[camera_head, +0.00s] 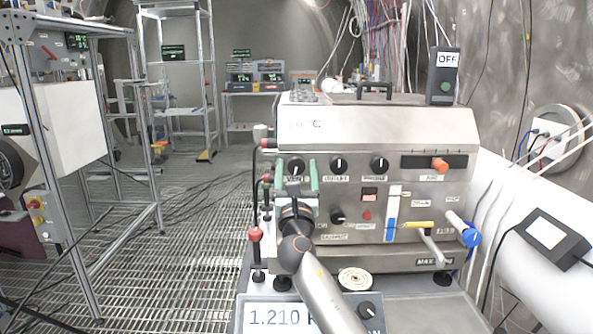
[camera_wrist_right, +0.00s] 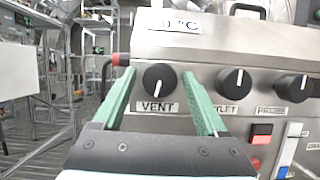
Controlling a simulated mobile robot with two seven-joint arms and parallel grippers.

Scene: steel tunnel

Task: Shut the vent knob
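The vent knob (camera_wrist_right: 159,79) is a round black knob with a white pointer line, above a "VENT" label on the steel machine's front panel. In the wrist view its pointer is directed roughly downward. In the head view the knob (camera_head: 295,166) sits at the panel's left end. My right gripper (camera_head: 296,164) is in front of it, with its two green fingers apart, one on each side of the knob. The wrist view shows a gap between each finger of the right gripper (camera_wrist_right: 158,76) and the knob. My left gripper is not in view.
Two similar black knobs, outlet (camera_wrist_right: 235,80) and probe (camera_wrist_right: 294,88), are to the right of the vent knob. A red-balled lever (camera_head: 255,234) stands at the machine's left side. A digital display (camera_head: 283,317) is below. A metal rack (camera_head: 75,120) stands left.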

